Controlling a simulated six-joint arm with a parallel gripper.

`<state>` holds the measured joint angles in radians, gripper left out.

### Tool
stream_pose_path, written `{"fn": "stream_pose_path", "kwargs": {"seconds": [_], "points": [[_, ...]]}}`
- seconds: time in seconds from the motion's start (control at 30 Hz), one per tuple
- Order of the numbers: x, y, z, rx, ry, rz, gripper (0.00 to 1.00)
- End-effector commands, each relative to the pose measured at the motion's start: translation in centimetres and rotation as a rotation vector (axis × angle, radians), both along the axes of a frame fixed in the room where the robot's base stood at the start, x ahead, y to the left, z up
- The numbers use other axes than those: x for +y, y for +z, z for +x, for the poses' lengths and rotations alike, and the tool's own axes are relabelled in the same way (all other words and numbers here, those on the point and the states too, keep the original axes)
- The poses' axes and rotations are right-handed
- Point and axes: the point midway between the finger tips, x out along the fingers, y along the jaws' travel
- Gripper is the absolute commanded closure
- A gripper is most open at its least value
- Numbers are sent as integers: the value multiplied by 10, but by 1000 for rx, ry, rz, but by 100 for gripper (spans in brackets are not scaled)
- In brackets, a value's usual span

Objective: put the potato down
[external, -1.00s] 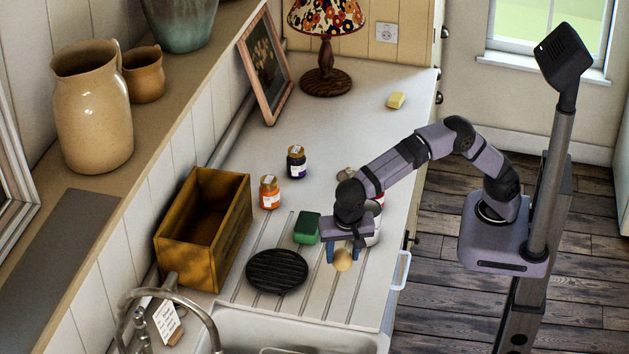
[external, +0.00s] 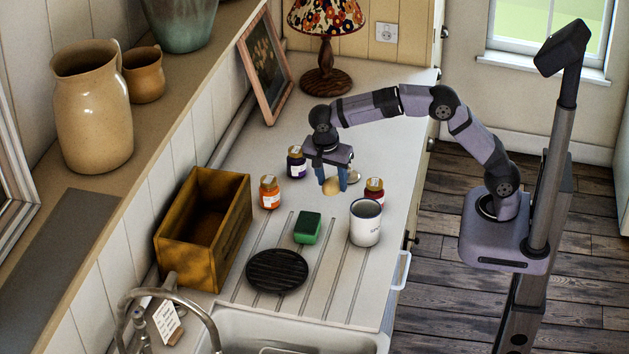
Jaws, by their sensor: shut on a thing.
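The potato (external: 331,187) is small, round and tan. It sits between the blue fingers of my gripper (external: 333,181), which is shut on it. My gripper points down over the worktop, between the dark purple jar and the red jar. I cannot tell whether the potato touches the worktop (external: 262,339) or hangs just above it.
A purple jar (external: 296,163) stands left of my gripper, and a red jar (external: 374,192) and white mug (external: 365,223) stand to the right. An orange jar (external: 269,193), green sponge (external: 307,228), black trivet (external: 277,271) and wooden box (external: 203,232) are nearer the sink. Clear worktop lies behind.

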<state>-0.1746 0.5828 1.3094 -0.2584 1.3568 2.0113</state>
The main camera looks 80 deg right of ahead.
Motion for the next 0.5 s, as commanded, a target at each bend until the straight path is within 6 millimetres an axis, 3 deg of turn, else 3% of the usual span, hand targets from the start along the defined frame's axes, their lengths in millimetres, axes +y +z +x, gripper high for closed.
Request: {"fn": "stream_pose_path", "kwargs": {"seconds": [0.1,0.27,0.5], "points": [[-37,0,2,0,-64,0,86],[-74,-3,4,0,-53,0,86],[-80,-10,17,0,167,-1,86]]}}
